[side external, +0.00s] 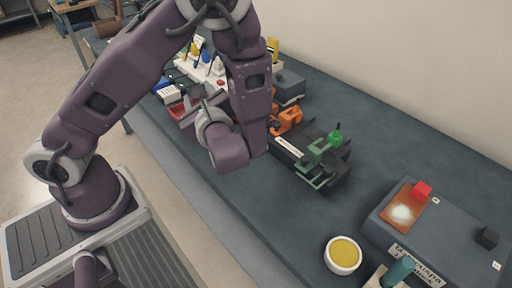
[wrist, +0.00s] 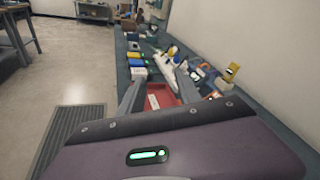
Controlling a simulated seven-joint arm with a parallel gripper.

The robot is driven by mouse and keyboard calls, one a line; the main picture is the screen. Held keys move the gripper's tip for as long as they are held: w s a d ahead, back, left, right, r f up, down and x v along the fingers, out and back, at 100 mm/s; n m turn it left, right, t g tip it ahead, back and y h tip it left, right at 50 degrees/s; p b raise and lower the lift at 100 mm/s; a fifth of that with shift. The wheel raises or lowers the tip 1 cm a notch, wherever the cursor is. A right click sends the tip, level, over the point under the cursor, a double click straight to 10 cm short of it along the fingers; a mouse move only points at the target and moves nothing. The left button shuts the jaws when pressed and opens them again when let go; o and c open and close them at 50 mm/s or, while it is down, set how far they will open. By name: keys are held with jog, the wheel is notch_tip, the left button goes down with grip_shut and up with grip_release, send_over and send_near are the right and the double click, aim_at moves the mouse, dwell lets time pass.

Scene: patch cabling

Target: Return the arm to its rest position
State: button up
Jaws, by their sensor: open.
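My gripper (wrist: 160,88) shows in the wrist view with its two grey fingers spread apart and nothing between them. It is raised above the bench, and a red tray (wrist: 162,97) shows beyond and below the gap between the fingers. In the side external view my arm bends over the long dark bench (side external: 225,195), and its wrist hangs over the bench's middle. My fingertips are mostly hidden behind the wrist there.
Near my wrist is a black rack with an orange clamp (side external: 288,120) and a green clamp (side external: 318,160). A white holder (side external: 205,70) with coloured items is farther back. Bench between rack and box is clear.

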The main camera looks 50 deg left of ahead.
jog(key=s+d+r+n+g+h, duration=0.1)
jog(key=s+r+n+g+h, duration=0.2)
jog(key=s+n+g+h, duration=0.65)
jog(key=s+d+r+n+t+h, duration=0.2)
jog(key=d+r+n+t+h, duration=0.1)
jog(key=d+t, duration=0.1)
jog(key=s+d+r+n+t+h, duration=0.2)
jog(key=d+r+n+t+h, duration=0.1)
jog(key=d, duration=0.4)
jog(key=shift+s+r+n+t, duration=0.25)
jog(key=shift+r+n+t, duration=0.4)
jog(key=shift+t, duration=0.6)
